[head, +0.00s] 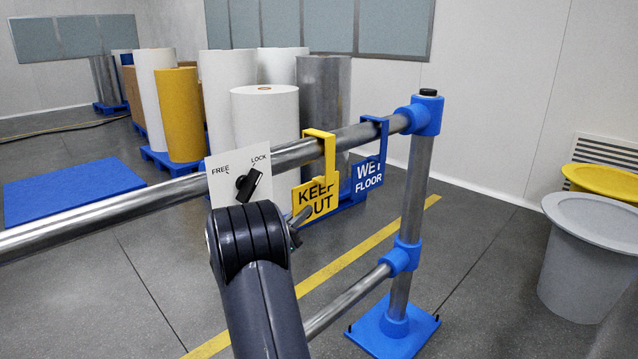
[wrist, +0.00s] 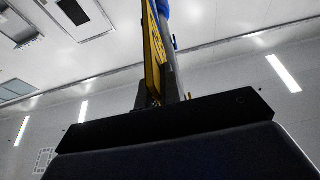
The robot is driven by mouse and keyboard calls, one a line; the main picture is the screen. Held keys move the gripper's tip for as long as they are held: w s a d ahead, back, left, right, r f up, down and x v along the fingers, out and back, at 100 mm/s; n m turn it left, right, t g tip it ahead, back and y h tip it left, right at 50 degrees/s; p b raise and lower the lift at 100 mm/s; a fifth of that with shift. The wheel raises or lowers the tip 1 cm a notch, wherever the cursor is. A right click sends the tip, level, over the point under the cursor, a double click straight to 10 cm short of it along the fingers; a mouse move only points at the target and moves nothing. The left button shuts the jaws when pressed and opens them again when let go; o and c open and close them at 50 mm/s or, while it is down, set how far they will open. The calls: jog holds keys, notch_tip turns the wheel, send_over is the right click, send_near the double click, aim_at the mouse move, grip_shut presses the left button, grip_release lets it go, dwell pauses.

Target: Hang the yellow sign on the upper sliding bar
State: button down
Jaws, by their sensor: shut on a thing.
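The yellow sign (head: 327,203), lettered KEEP OUT, is at the upper sliding bar (head: 220,170) in the head view. Its hook (head: 320,133) shows over the top of the bar; I cannot tell whether it rests on the metal. My gripper (head: 302,222) is at the sign's lower left, partly hidden behind my arm. In the wrist view the yellow sign (wrist: 154,45) stands edge-on between the fingers of my gripper (wrist: 160,92), which are shut on it.
A blue WET FLOOR sign (head: 368,175) hangs on the bar just right of the yellow sign, close to the blue-jointed post (head: 411,190). A white FREE/LOCK plate (head: 228,165) with a black knob (head: 249,184) pointing toward LOCK is left. A lower rail (head: 345,300) runs below.

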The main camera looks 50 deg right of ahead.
aim_at(301, 197)
jog(key=shift+r, duration=0.1)
dwell(0.3)
jog(key=shift+r+b, duration=0.4)
jog(key=shift+r, duration=1.7)
jog(key=s+b, duration=0.2)
jog(key=shift+s+a+f+b, duration=0.15)
jog(key=shift+s+b, duration=0.1)
jog(key=shift+b, duration=0.1)
jog(key=s+b, duration=0.6)
jog(key=s, duration=0.1)
jog(key=shift+s+a+b, duration=0.25)
jog(key=shift+a+b, duration=0.05)
jog(key=shift+a, duration=0.1)
